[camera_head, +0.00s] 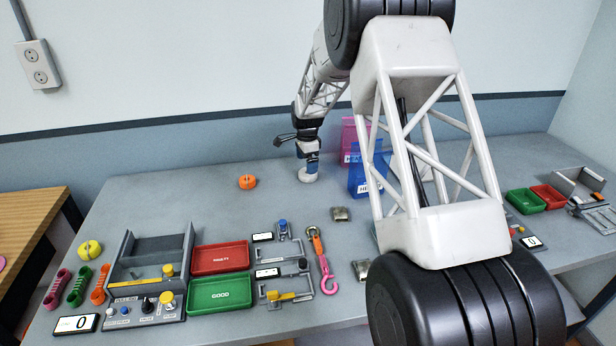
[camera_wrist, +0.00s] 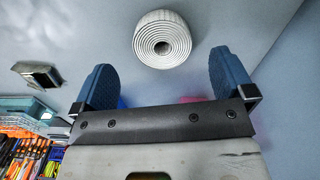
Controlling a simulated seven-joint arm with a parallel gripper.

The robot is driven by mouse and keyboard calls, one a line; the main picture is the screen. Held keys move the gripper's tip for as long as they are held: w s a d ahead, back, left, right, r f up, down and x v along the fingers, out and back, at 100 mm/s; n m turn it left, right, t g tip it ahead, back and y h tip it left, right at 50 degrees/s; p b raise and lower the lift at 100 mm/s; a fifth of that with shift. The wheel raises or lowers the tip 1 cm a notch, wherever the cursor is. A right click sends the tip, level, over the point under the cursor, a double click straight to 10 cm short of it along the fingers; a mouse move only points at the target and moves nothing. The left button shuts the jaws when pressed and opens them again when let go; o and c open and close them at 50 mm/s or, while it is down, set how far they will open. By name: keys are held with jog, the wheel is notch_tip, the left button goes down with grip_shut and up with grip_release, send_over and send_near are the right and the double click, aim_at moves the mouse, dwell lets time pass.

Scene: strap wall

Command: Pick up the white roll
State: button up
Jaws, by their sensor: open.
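The white roll (camera_wrist: 162,39) is a coiled strap with a dark hole at its centre. In the wrist view it lies on the grey table, ahead of my gripper and roughly between the lines of its two fingers. My gripper (camera_wrist: 160,82) has its two blue fingers spread wide, with nothing between them. In the head view my gripper (camera_head: 308,152) points down at the back of the table. The white roll (camera_head: 307,177) shows there just under the fingertips. I cannot tell whether they touch it.
An orange roll (camera_head: 247,182) lies left of my gripper. A blue bin (camera_head: 362,181) and a pink bin (camera_head: 349,135) stand close on the right. A red tray (camera_head: 221,258), a green tray (camera_head: 220,294) and a hook strap (camera_head: 322,262) lie in front. The table between is clear.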

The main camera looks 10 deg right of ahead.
jog(key=shift+f, duration=0.1)
jog(key=shift+w+f, duration=0.1)
jog(key=shift+f, duration=2.4)
jog(key=shift+c, duration=0.3)
jog(key=c, duration=0.7)
